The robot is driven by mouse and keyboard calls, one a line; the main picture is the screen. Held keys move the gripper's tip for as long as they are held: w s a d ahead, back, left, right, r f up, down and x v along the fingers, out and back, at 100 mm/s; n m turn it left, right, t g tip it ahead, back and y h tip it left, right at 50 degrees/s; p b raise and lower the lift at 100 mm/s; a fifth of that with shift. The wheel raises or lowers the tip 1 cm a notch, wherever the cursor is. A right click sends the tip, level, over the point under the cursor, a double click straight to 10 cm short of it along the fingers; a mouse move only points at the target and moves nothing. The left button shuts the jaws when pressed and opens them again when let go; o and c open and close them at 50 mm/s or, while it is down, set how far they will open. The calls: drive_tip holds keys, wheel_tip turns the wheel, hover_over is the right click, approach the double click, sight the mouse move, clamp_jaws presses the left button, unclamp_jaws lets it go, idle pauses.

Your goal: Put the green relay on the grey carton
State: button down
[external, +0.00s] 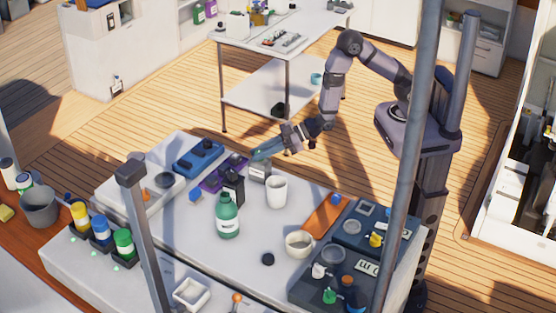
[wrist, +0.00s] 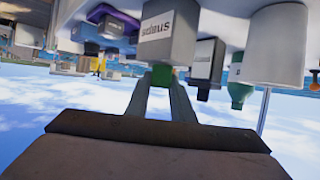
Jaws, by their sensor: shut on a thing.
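The grey carton (external: 260,172) stands on the white worktop just beyond the white cup, with a pale label. In the wrist view, where the scene appears upside down, the carton (wrist: 168,45) is close ahead with its label facing me. My gripper (external: 262,152) is low over the carton in the external view. In the wrist view my gripper (wrist: 161,82) is shut on the green relay (wrist: 162,76), a small green block between the fingertips. The relay overlaps the carton's top edge there; I cannot tell whether they touch. The relay is not clear in the external view.
A dark bottle (external: 233,188), a green bottle (external: 228,218) and a white cup (external: 277,191) stand close in front of the carton. A purple tray (external: 215,180) and a blue case (external: 198,157) lie to its left. Some worktop is clear right of the cup.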

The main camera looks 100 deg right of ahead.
drive_tip(key=shift+f, duration=0.2)
drive_tip(key=c, duration=1.5)
unclamp_jaws()
drive_tip(key=shift+r, duration=0.1)
drive_tip(key=shift+c, duration=0.2)
drive_tip(key=shift+r, duration=0.2)
drive_tip(key=p+v, duration=0.9)
drive_tip(key=v, duration=0.3)
